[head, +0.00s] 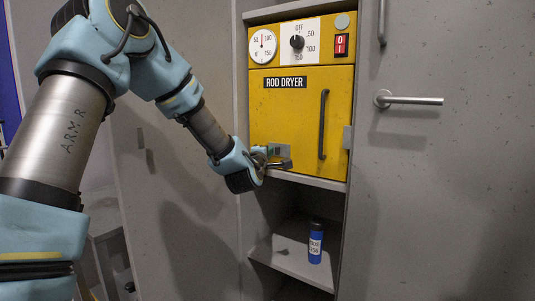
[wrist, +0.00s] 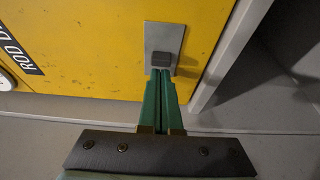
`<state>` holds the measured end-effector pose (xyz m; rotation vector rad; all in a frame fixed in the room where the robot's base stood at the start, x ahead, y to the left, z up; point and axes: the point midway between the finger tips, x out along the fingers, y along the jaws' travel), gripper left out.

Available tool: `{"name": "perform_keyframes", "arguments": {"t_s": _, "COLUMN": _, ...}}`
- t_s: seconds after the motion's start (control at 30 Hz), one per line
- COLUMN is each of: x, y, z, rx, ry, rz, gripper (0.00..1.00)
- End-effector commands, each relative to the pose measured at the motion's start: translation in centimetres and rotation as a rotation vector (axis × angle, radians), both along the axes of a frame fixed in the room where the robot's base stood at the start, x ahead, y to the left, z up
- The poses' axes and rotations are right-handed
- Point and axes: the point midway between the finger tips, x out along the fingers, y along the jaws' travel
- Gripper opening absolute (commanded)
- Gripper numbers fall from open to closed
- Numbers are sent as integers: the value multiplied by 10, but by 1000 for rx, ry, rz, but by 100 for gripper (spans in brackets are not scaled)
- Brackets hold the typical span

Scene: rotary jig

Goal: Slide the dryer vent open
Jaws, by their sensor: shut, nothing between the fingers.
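The yellow rod dryer (head: 285,110) sits in a grey cabinet, its door closed. The dryer vent shows in the wrist view as a grey metal plate (wrist: 164,35) on the yellow front, with a dark square knob (wrist: 161,59) at its near end. In the head view the vent is at the door's lower left, partly covered by my gripper (head: 284,164). In the wrist view my gripper (wrist: 161,74) has its green fingers together and empty, tips right at the knob. I cannot tell whether they touch it.
The dryer door has a dark vertical handle (head: 323,125). A dial panel (head: 299,42) and a red switch (head: 341,45) are above. A blue bottle (head: 315,244) stands on the shelf below. A grey door with a lever handle (head: 410,100) is at right.

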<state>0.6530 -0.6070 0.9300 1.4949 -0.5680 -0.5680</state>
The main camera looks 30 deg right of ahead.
Motion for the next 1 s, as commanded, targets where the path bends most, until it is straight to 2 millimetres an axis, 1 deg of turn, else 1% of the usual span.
{"name": "perform_keyframes", "arguments": {"t_s": 0.2, "x": -42, "y": -24, "z": -3, "rx": -1, "ry": -1, "rz": -7, "gripper": 0}}
{"name": "perform_keyframes", "arguments": {"t_s": 0.3, "x": -58, "y": -33, "z": -2, "rx": -1, "ry": -2, "rz": -7, "gripper": 0}}
{"name": "perform_keyframes", "arguments": {"t_s": 0.4, "x": -67, "y": -38, "z": -2, "rx": 0, "ry": 0, "rz": -5, "gripper": 0}}
{"name": "perform_keyframes", "arguments": {"t_s": 0.8, "x": -68, "y": -38, "z": 0, "rx": 0, "ry": 0, "rz": -2, "gripper": 0}}
{"name": "perform_keyframes", "arguments": {"t_s": 0.93, "x": -63, "y": -40, "z": -1, "rx": 0, "ry": 0, "rz": -2, "gripper": 0}}
{"name": "perform_keyframes", "arguments": {"t_s": 1.0, "x": -58, "y": -42, "z": -2, "rx": -1, "ry": -1, "rz": -2, "gripper": 0}}
